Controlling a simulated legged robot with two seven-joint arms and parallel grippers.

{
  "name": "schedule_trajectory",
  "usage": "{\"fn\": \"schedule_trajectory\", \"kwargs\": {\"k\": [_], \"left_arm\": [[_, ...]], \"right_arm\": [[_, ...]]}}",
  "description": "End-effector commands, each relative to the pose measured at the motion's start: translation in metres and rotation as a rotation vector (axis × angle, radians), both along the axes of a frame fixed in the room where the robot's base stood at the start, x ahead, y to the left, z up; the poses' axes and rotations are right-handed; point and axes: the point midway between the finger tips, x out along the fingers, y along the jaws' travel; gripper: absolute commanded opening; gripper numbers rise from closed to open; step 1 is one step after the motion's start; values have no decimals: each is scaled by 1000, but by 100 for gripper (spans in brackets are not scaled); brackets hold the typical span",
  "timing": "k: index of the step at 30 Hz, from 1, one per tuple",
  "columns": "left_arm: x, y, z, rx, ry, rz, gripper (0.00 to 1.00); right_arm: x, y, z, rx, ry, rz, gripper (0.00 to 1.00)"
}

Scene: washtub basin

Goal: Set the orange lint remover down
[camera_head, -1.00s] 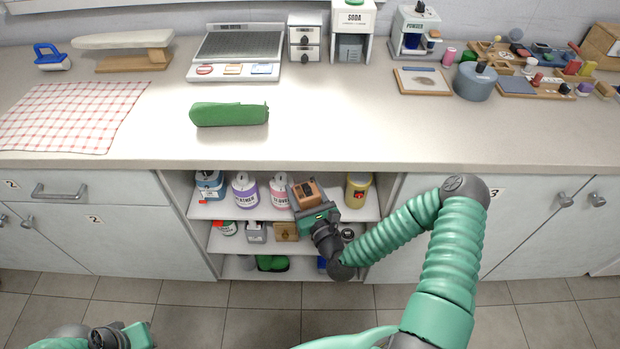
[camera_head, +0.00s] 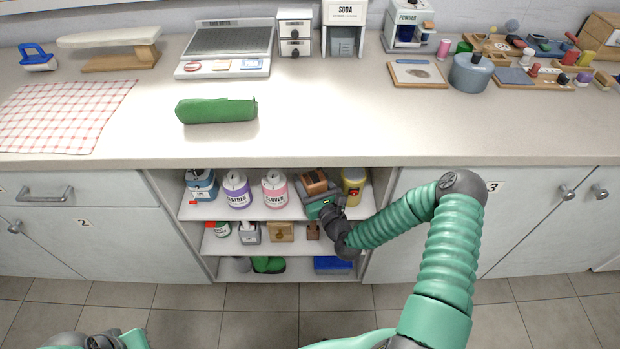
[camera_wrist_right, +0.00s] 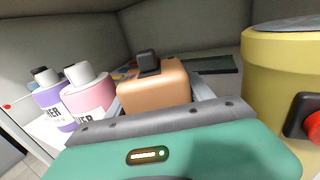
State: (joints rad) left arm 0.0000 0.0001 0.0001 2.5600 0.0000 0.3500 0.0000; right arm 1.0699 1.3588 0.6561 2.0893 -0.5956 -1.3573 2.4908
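The orange lint remover (camera_head: 314,181), a small box with a dark knob on top, is between the fingers of my right gripper (camera_head: 316,190). In the right wrist view the lint remover (camera_wrist_right: 155,90) sits upright with a grey finger on each side, so the gripper appears shut on it. It is inside the cabinet at the upper shelf (camera_head: 255,211), between the pink bottle and the yellow canister. Whether its base touches the shelf is hidden by the gripper. My left gripper (camera_head: 118,341) is at the bottom left edge, partly cut off, its fingers unclear.
The yellow canister (camera_head: 354,187) stands close on the right, with a red part facing out. The pink bottle (camera_head: 275,189) and purple bottle (camera_head: 237,190) stand on the left. The countertop (camera_head: 330,125) lies above the opening. Lower shelves hold several items, including a blue box (camera_head: 332,264).

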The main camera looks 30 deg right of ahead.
Motion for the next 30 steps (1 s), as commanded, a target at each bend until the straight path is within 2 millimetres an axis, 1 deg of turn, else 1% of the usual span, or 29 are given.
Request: {"fn": "schedule_trajectory", "kwargs": {"k": [1,3,4,14,17,20,24,27,30], "left_arm": [[0,0,0,0,0,0,0],[0,0,0,0,0,0,0],[0,0,0,0,0,0,0],[0,0,3,0,0,0,0],[0,0,6,0,0,0,0],[0,0,10,0,0,0,0],[0,0,15,0,0,0,0],[0,0,17,0,0,0,0],[0,0,18,0,0,0,0]], "right_arm": [[0,0,0,0,0,0,68],[0,0,0,-1,0,0,78],[0,1,0,-1,0,0,80],[-2,0,2,0,1,0,80],[-16,2,2,1,5,-1,80],[-40,6,2,4,4,-1,80],[-77,12,2,3,6,-1,80],[-98,16,2,3,4,-1,80],[-112,18,2,0,3,-1,80]]}}
